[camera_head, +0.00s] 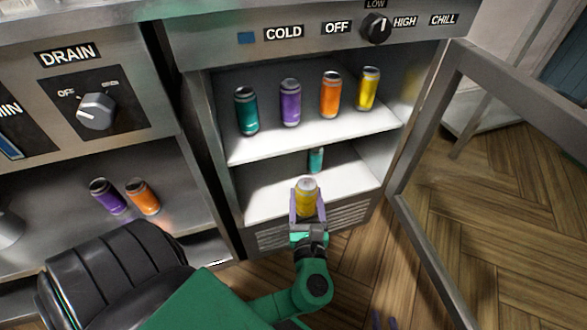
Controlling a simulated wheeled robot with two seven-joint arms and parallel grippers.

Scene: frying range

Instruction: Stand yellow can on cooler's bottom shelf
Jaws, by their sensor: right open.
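The yellow can (306,196) is upright at the front of the cooler's bottom shelf (262,205). My right gripper (307,210) is open, its purple fingers on either side of the can. The can's base is hidden by the gripper, so contact with the shelf cannot be seen for sure. Two small purple tips at the bottom edge (385,321) look like my left gripper, mostly cut off by the frame.
The top shelf (300,138) holds a teal, a purple, an orange and another yellow can (368,88). A small teal can (316,160) stands farther back on the bottom shelf. The cooler door (425,130) is open to the right. Purple and orange cans (142,197) sit in the left bay.

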